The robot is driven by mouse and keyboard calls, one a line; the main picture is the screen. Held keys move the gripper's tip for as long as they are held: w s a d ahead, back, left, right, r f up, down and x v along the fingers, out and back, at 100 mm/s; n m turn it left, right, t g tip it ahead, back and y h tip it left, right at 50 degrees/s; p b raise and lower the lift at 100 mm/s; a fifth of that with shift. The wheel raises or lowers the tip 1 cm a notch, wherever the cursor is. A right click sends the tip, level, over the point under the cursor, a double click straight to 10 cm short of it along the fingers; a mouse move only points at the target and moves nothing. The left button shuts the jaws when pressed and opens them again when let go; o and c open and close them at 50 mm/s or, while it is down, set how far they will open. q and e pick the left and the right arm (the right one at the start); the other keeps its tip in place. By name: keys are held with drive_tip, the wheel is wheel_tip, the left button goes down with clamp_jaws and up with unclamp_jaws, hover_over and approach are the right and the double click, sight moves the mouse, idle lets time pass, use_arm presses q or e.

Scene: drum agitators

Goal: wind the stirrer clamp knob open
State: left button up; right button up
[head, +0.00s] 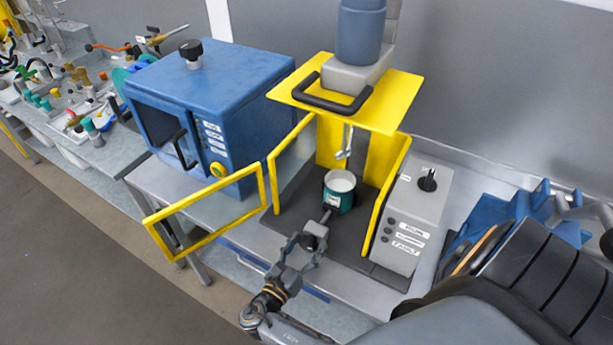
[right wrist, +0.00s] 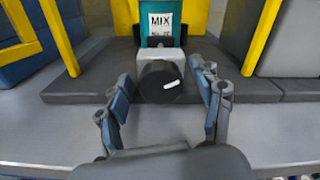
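The stirrer clamp knob (right wrist: 160,82) is a dark round knob with a white mark, facing me in the right wrist view. In the head view the knob (head: 315,230) sits in front of a teal pot (head: 338,196) with a white rim. The pot (right wrist: 160,22) carries a MIX label. My right gripper (head: 306,246) is open, with its fingers on either side of the knob. In the right wrist view a gap shows between the knob and each finger of this gripper (right wrist: 167,98). My left gripper is not in view.
A yellow hood (head: 395,95) with a black handle and blue motor (head: 361,35) stands above the pot. A yellow-framed door (head: 205,228) is swung open at the left. A grey control box (head: 412,215) stands at the right, a blue cabinet (head: 215,85) at the left.

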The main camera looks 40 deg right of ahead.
sight(307, 241)
drive_tip(key=shift+r, duration=5)
